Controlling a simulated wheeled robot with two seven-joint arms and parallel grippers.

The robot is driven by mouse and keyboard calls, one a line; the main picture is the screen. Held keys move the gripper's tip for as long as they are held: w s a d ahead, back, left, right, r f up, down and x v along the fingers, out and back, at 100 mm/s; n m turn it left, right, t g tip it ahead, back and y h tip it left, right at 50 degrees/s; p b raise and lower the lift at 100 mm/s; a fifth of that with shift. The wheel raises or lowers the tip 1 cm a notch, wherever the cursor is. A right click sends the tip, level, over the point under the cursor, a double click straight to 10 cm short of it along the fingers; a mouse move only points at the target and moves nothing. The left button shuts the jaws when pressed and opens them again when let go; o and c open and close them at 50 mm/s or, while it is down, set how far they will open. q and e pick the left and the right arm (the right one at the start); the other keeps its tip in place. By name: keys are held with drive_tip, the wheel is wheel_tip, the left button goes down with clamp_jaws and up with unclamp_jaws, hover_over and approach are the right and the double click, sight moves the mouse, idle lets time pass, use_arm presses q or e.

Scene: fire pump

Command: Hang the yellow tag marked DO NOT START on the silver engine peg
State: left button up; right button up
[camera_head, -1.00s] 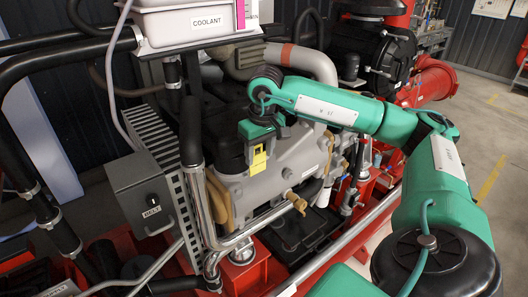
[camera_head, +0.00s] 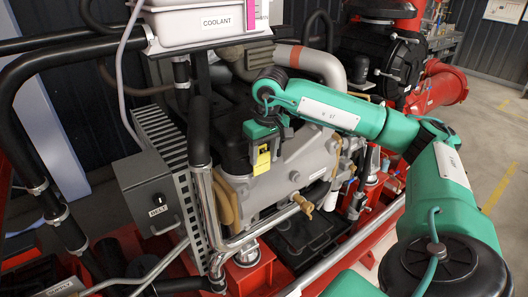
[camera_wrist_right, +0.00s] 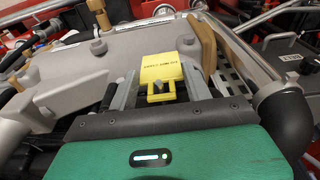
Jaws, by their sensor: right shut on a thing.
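The yellow tag (camera_head: 262,161) hangs below my right gripper (camera_head: 264,136) in the head view, in front of the grey engine (camera_head: 300,165). In the right wrist view the tag (camera_wrist_right: 160,67) lies flat-looking over the engine cover, with small dark print too blurred to read surely. Its square loop (camera_wrist_right: 161,90) sits between the two grey fingers of my right gripper (camera_wrist_right: 160,88), which is shut on the tag. A short grey knob (camera_wrist_right: 100,47) stands on the engine cover; I cannot tell whether it is the silver peg. My left gripper is out of view.
A grey box with a dial marked HALT or similar (camera_head: 152,202) stands left of the engine. A white COOLANT tank (camera_head: 190,25) is above it. A brass valve (camera_head: 303,204) sticks out below the gripper. A black pipe elbow (camera_wrist_right: 285,118) is close on the right in the wrist view.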

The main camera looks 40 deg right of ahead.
drive_tip(key=o, duration=1.2)
drive_tip(key=r, duration=0.2)
drive_tip(key=r+b, duration=0.1)
drive_tip(key=r, duration=0.1)
drive_tip(key=r+b, duration=0.1)
drive_tip(key=r, duration=0.2)
drive_tip(key=shift+s+a, duration=0.1)
drive_tip(key=shift+s, duration=0.3)
drive_tip(key=r, duration=0.2)
drive_tip(key=r+p, duration=0.1)
drive_tip(key=r, duration=0.1)
drive_tip(key=s+r, duration=0.1)
drive_tip(key=r, duration=0.1)
drive_tip(key=shift+r, duration=0.35)
